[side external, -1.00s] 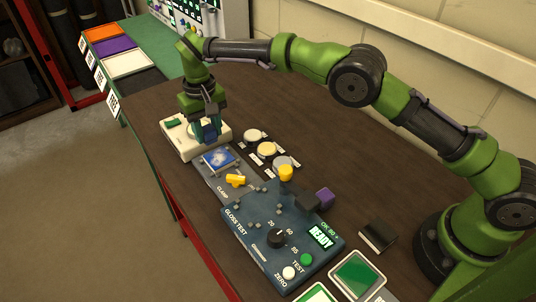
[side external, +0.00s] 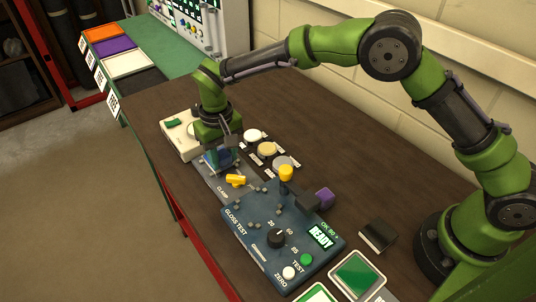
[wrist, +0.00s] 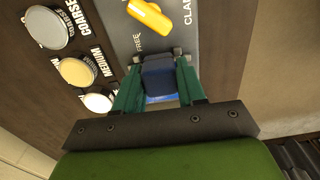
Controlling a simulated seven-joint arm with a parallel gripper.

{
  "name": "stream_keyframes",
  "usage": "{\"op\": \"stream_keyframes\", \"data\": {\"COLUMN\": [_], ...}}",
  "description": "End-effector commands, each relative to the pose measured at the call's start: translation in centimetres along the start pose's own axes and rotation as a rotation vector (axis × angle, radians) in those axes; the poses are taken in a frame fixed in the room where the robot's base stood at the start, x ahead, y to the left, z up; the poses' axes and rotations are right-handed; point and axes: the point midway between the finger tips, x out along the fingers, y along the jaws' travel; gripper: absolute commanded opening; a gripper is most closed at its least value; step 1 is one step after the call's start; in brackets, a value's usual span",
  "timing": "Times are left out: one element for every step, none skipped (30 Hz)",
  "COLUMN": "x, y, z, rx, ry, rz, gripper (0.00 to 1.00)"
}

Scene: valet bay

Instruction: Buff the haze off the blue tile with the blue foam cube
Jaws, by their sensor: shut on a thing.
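My gripper (side external: 222,153) is shut on the blue foam cube (wrist: 159,76), which sits between its green fingers in the wrist view. In the side view the gripper is low over the blue tile (side external: 212,168) and hides much of it. A strip of the tile (wrist: 163,99) with pale haze shows past the cube in the wrist view. The tile lies on the grey clamp strip (side external: 212,183). I cannot tell whether the cube touches the tile.
A yellow clamp lever (side external: 236,180) stands just beside the tile. Round pads labelled coarse (wrist: 47,28) and medium (wrist: 76,71), and a white one (wrist: 97,102), lie alongside. The gloss tester (side external: 262,235) reads READY. A white box (side external: 176,143) stands behind the tile.

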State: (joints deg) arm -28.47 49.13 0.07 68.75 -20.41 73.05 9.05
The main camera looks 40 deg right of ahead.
Motion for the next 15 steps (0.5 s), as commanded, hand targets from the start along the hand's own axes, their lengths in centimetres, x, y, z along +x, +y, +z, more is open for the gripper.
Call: {"op": "stream_keyframes", "data": {"x": [0.2, 0.2, 0.2, 0.2, 0.1, 0.2, 0.1, 0.1, 0.2, 0.2, 0.1, 0.2, 0.2, 0.1, 0.2], "y": [0.0, 0.0, 0.0, 0.0, 0.0, 0.0, 0.0, 0.0, 0.0, 0.0, 0.0, 0.0, 0.0, 0.0, 0.0], "z": [0.4, -0.1, -0.5, -0.8, -1.1, -1.5, -1.8, -2.0, -2.4, -2.7, -3.0, -3.4, -3.6, -3.9, -4.2], "rx": [0.001, 0.002, 0.001, 0.001, 0.001, 0.001, 0.001, 0.0, 0.001, 0.001, 0.001, 0.001, 0.001, 0.002, 0.002], "ry": [-0.006, -0.004, -0.004, -0.004, -0.003, -0.004, -0.003, -0.003, -0.003, -0.003, -0.002, -0.003, -0.002, -0.002, -0.002], "rz": [0.002, 0.001, 0.001, 0.001, 0.001, 0.002, 0.002, 0.002, 0.002, 0.001, 0.001, 0.001, 0.001, 0.002, 0.002], "gripper": [0.11, 0.11, 0.11, 0.11, 0.11, 0.11, 0.11, 0.11, 0.11, 0.11, 0.11, 0.11, 0.11, 0.11, 0.11]}}
